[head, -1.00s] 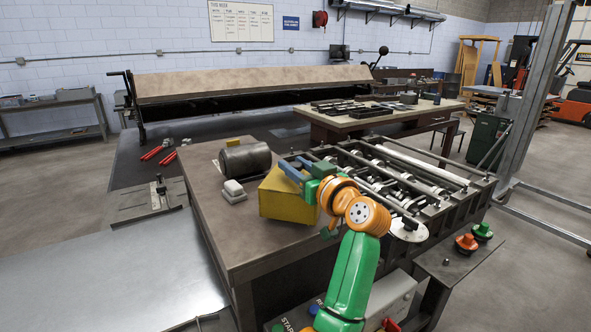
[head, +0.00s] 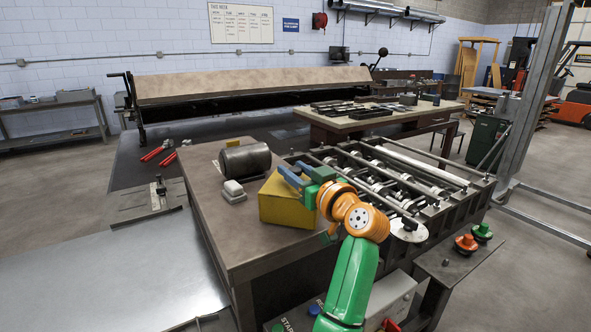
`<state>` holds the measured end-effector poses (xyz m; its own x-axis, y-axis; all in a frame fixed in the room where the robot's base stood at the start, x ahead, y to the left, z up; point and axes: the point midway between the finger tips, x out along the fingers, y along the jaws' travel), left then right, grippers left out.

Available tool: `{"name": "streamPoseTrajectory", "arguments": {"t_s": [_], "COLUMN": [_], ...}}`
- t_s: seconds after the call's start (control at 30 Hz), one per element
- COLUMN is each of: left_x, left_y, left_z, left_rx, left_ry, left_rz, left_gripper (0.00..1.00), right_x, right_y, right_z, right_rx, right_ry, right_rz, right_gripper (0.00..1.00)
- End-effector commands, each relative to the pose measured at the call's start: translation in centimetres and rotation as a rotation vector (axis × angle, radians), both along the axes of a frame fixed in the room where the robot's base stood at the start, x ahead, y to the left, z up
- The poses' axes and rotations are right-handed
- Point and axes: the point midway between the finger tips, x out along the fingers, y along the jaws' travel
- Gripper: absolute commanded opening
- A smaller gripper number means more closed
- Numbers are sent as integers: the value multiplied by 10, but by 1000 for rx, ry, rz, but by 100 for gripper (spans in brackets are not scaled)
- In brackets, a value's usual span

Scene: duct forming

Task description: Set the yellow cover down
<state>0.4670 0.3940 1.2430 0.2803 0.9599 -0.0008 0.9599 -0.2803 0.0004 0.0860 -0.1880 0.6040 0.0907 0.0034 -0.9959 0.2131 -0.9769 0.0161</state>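The yellow cover (head: 285,207) is a box-like piece at the right front of the brown-topped table (head: 215,190), beside the roller machine. It is upright, and its underside looks at or very close to the tabletop; I cannot tell if it touches. The fingers look shut on the cover's top part, though the grip itself is partly hidden.
The roller machine (head: 395,180) lies close on the right. Red and green buttons (head: 467,243) are on a stand at right. The table's left front is clear.

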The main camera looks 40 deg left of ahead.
Motion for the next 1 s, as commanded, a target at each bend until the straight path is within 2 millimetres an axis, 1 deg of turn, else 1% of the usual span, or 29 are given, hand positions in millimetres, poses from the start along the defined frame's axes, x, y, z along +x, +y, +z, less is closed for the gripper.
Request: {"name": "streamPoseTrajectory", "arguments": {"t_s": [0.03,0.1,0.4,0.47,0.6,0.7,0.83,1.0], "left_x": [0,0,0,-2,-11,-16,-20,-20], "left_y": [0,0,-2,-11,-41,-58,-68,-69], "left_z": [0,0,-2,-4,-6,-4,-1,1], "left_rx": [0,0,-2,-2,-4,-2,-1,0], "left_ry": [0,0,1,-1,-2,0,-2,-1], "left_rz": [0,0,-1,-4,-4,-4,-1,0], "left_gripper": [57,74,74,74,74,74,74,74], "right_x": [0,0,0,0,0,0,0,0], "right_y": [0,-1,-1,-1,-1,-1,-1,-1], "right_z": [0,0,-2,-7,-21,-27,-29,-28], "right_rx": [0,-1,-1,-2,-2,-2,-2,-1], "right_ry": [0,0,0,0,0,0,0,0], "right_rz": [0,0,1,1,1,1,0,0], "right_gripper": [50,50,50,50,50,50,50,50]}}
